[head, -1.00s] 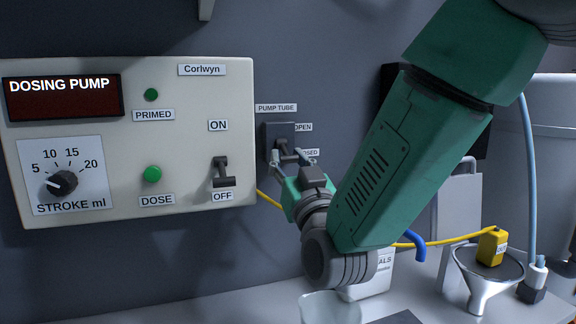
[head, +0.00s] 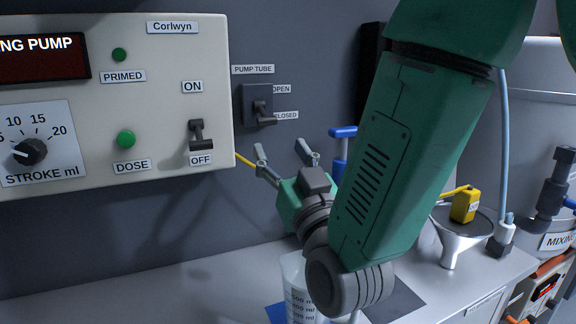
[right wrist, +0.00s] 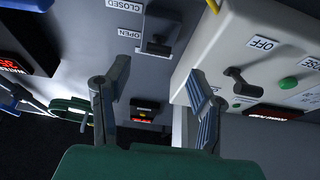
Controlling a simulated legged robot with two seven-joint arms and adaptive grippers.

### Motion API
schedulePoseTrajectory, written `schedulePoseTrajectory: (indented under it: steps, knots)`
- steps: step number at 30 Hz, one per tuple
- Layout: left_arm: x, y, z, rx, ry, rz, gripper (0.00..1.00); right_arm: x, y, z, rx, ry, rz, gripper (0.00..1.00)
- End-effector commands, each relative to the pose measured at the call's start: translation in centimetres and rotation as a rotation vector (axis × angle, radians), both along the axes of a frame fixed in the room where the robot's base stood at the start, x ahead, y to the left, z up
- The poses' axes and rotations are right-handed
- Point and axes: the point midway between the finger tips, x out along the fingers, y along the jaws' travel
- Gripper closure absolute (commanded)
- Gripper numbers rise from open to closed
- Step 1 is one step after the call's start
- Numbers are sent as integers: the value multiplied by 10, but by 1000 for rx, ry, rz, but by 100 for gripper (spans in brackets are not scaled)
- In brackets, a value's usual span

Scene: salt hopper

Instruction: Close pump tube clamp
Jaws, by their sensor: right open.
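The pump tube clamp (head: 247,97) is a dark plate on the grey wall below the PUMP TUBE label, right of the pump panel. My right gripper (head: 282,150) is open and empty, below and in front of the clamp, apart from the lever. In the right wrist view, the clamp (right wrist: 172,22) shows upside down beyond the spread fingers (right wrist: 157,76), with nothing between them. My left gripper is not in view.
A yellow cable runs behind my gripper. The bench's left part is clear.

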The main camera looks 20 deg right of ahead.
Motion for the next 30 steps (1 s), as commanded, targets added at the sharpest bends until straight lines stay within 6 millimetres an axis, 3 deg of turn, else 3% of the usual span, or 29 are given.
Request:
schedulePoseTrajectory:
  steps: [3, 9, 23, 26, 30]
  knots:
    - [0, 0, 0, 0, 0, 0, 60, -17, 0, -9, -1, 4, 1, 50]
    - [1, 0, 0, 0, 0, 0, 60, -31, -1, -14, 0, 2, 1, 50]
    - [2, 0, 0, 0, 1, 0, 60, -31, -1, -14, 0, 1, 0, 50]
    - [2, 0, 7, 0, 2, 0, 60, -31, -1, -6, 0, 0, 0, 50]
    - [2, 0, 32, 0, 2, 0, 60, -31, -1, 19, 0, 0, 0, 50]
